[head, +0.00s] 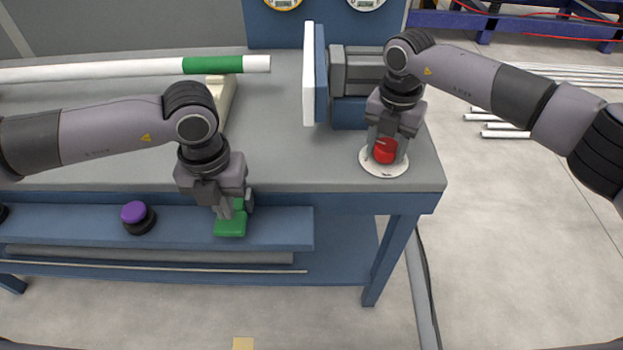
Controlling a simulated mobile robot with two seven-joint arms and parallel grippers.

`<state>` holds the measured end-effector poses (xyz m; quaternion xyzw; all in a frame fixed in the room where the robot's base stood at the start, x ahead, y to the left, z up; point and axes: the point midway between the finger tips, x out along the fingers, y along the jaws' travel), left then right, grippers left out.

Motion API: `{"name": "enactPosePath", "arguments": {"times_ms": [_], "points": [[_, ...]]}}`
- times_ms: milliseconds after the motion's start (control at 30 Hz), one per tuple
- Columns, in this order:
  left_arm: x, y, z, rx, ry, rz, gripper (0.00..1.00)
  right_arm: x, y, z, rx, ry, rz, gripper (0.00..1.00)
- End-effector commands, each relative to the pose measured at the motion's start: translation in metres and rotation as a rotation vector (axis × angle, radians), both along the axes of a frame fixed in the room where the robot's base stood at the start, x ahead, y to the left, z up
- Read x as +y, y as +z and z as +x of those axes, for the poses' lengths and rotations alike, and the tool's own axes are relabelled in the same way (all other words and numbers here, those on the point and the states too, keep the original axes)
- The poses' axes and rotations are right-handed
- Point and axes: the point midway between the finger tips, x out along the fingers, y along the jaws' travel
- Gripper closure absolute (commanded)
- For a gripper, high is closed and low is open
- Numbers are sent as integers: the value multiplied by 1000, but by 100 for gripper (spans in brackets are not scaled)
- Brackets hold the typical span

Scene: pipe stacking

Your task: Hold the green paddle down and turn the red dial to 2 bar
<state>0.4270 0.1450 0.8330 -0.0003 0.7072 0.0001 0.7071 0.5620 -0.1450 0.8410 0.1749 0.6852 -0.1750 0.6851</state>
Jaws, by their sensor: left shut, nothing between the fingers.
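The green paddle (230,225) sits on the blue front ledge of the bench. My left gripper (228,212) points down onto it with shut fingers, and the fingertips appear to touch its top. The red dial (384,151) stands on a round white scale plate (385,168) at the bench's right front corner. My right gripper (386,140) is directly over the dial, with its fingers down around it. The far finger is partly hidden, so I cannot tell whether the fingers press on the dial. The scale marks are too small to read.
A purple knob (134,212) is on the ledge left of the paddle. A white pipe with a green band (213,65) lies across the bench. A blue and white upright plate (309,75) stands behind the dial. Two gauges (283,3) are cut off at the top.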

Motion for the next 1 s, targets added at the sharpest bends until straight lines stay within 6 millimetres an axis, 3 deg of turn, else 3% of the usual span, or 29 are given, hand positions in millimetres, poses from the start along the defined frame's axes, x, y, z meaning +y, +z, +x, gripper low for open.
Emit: {"name": "enactPosePath", "arguments": {"times_ms": [367,1000], "points": [[0,-2,0,1,0,0,100,0,0,0,0,0,1,73],[0,-34,0,1,1,0,100,0,1,0,0,0,1,73]]}}
